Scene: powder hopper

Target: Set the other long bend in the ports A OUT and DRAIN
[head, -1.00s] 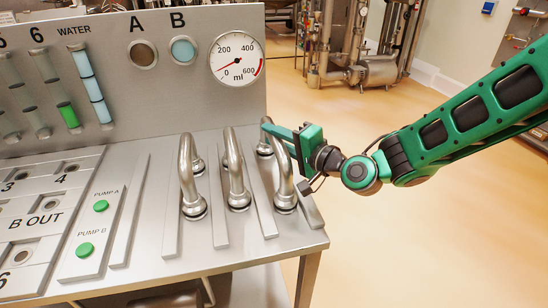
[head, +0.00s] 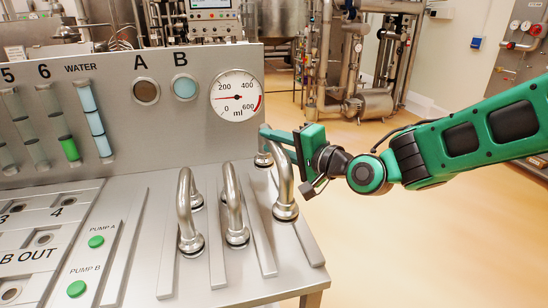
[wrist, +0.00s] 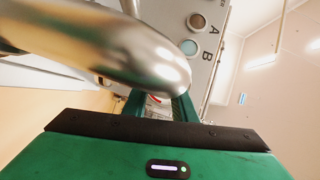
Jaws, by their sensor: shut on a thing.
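Three polished steel bends stand at the right of the bench. The rightmost bend (head: 284,183) is held in my gripper (head: 284,139), which is shut on it near its top. Its two end collars hang above the bench, higher than those of its neighbours. In the wrist view the bend (wrist: 120,55) crosses close in front of the fingers (wrist: 160,105). The middle bend (head: 233,195) and the left bend (head: 184,200) stand upright on the bench. The B OUT label (head: 28,256) shows at the left. No A OUT or DRAIN label is in view.
Low raised rails (head: 258,232) run between the bends. Green PUMP A (head: 96,241) and PUMP B (head: 76,289) buttons lie left of them. A back panel (head: 130,135) with a round gauge (head: 236,96) stands behind. Open floor (head: 430,230) lies to the right.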

